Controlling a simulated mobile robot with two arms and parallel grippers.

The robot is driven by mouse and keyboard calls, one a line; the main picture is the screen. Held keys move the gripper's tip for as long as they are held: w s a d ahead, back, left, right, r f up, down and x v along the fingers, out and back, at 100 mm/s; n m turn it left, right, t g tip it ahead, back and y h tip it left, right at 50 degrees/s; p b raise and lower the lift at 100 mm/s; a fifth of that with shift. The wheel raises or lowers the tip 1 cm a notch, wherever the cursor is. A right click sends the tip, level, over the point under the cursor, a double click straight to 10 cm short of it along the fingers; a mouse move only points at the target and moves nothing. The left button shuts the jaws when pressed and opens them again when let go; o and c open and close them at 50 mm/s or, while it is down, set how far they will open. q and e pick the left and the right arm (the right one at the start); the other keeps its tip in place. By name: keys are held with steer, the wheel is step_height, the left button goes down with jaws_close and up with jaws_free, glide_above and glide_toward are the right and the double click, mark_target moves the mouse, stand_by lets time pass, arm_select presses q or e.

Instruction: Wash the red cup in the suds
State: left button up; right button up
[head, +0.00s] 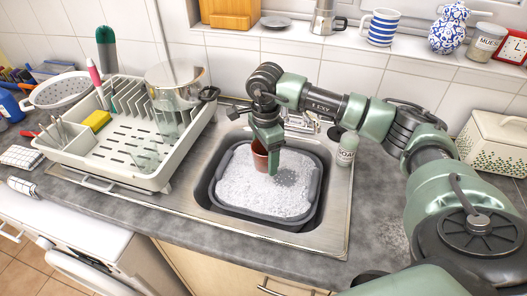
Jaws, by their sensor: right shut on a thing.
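The red cup (260,156) is a small reddish-brown cup over the grey basin in the sink. My right gripper (267,158) comes down from above and is shut on the cup. One finger covers the cup's right side. White suds (245,191) fill the basin (222,203). The cup is upright at the back part of the suds; I cannot tell whether its base touches them. A shadow falls on the suds to the right of the cup. My left gripper is not in view.
A cream dish rack (82,160) with a pot, glasses and a yellow sponge (97,121) stands left of the sink. A soap bottle (347,148) stands at the basin's back right. A cream bread bin (492,146) stands at the far right. The front counter edge is clear.

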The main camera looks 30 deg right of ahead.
mark_target(267, 205)
steer(key=shift+d+f, duration=0.1)
steer(key=shift+f, duration=0.2)
step_height(267, 205, down, 20)
steer(key=b, duration=1.4)
steer(key=shift+b, duration=0.4)
steer(key=shift+s+d+r, duration=0.1)
steer(key=shift+s+d, duration=0.95)
steer(key=shift+s, duration=0.25)
steer(key=shift+w+a+b, duration=0.45)
steer(key=shift+w+a, duration=0.65)
steer(key=shift+w, duration=0.25)
steer(key=shift+s+d, duration=1.15)
steer(key=shift+s, duration=0.2)
steer(key=shift+w+a+b, duration=0.45)
steer(key=shift+w+a, duration=0.65)
steer(key=shift+w, duration=0.25)
steer(key=shift+s+d, duration=1.15)
steer(key=shift+s, duration=0.2)
steer(key=shift+w+a+f+b, duration=0.15)
steer(key=shift+w+a+b, duration=0.15)
steer(key=shift+w+a, duration=0.3)
steer(key=shift+w+a+f+b, duration=0.1)
steer(key=shift+w+a+b, duration=0.2)
steer(key=shift+w, duration=0.35)
